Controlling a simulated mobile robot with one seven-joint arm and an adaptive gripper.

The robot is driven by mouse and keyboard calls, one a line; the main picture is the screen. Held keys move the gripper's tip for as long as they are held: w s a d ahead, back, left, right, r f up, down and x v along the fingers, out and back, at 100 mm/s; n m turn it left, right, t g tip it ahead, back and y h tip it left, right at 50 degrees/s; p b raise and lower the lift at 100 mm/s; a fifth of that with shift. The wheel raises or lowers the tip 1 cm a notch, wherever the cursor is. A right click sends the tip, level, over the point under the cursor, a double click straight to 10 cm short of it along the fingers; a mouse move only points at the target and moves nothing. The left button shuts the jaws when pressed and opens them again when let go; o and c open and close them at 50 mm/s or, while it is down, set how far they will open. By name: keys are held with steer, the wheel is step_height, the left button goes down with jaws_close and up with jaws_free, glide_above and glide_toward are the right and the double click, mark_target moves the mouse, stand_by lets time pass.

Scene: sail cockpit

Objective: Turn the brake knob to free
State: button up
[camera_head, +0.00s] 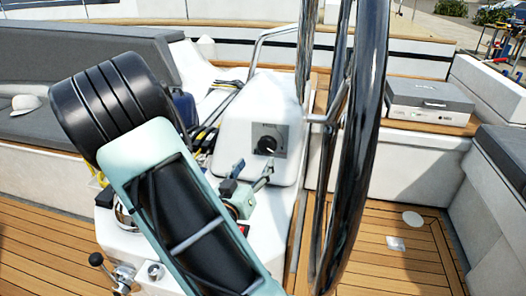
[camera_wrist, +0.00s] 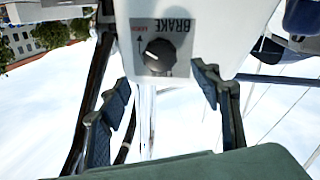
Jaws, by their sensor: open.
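The brake knob (camera_head: 266,145) is a round black knob on a grey plate, on the face of the white steering pedestal (camera_head: 237,134). In the wrist view the knob (camera_wrist: 159,56) is near the top centre, under an upside-down "BRAKE" label with small red lettering and an arrow. A pale mark shows on the knob, but I cannot read its setting surely. My gripper (camera_head: 251,176) is open and empty just below and left of the knob in the head view. In the wrist view my gripper's fingers (camera_wrist: 164,95) are spread wide, apart from the knob.
The big dark steering wheel (camera_head: 357,130) stands close on the right of the pedestal. A metal rail (camera_head: 268,36) arches behind it. Ropes (camera_head: 206,134) lie at its left. A grey and white box (camera_head: 430,101) sits on the right bench.

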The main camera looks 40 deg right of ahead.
mark_target(266, 148)
steer(key=x, duration=1)
steer(key=shift+w+a, duration=0.1)
steer(key=c, duration=1.1)
steer(key=shift+c, duration=0.3)
